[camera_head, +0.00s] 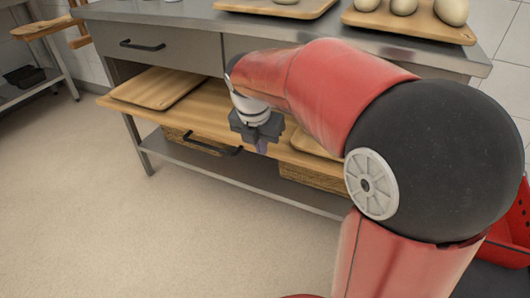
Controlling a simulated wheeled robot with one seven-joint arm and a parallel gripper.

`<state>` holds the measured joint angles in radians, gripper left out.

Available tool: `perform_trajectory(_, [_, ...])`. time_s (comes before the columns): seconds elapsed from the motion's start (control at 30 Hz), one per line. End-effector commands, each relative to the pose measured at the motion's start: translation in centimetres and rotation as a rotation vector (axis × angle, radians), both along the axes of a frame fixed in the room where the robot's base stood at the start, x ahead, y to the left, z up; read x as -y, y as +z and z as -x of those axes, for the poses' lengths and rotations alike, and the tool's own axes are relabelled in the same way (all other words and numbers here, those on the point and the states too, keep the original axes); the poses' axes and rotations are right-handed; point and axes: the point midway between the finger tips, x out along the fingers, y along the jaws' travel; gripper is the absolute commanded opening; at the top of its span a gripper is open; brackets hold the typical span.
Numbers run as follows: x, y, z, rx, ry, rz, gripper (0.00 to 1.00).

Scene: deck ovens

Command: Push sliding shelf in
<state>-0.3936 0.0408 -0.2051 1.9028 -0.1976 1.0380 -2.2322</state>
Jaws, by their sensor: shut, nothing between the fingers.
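The wooden sliding shelf (205,118) sticks out from under the steel worktable, below its drawers. Its front edge runs down from left to right, with a dark bar handle (215,149) on it. My gripper (262,148) points down close to the shelf's front edge, just right of the handle. Its fingers are small and look shut, with nothing held. I cannot tell whether they touch the shelf edge. My red and black arm hides the right part of the shelf.
A wooden board (160,87) lies on the shelf's left part. Above is the steel worktable (175,13) with a drawer (165,50) and boards of pale dough. Wicker baskets (312,181) sit below, over a low steel shelf (240,176). Floor at the left and front is clear.

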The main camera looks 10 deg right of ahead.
Motion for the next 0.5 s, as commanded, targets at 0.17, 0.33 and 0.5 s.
perform_trajectory(0.17, [-0.3,2.4,0.5,0.000,0.000,0.000,0.00])
perform_trajectory(0.33, [0.2,3.4,1.4,0.017,-0.006,0.016,0.00])
perform_trajectory(0.5, [1.1,3.5,3.5,0.079,-0.008,0.062,0.00])
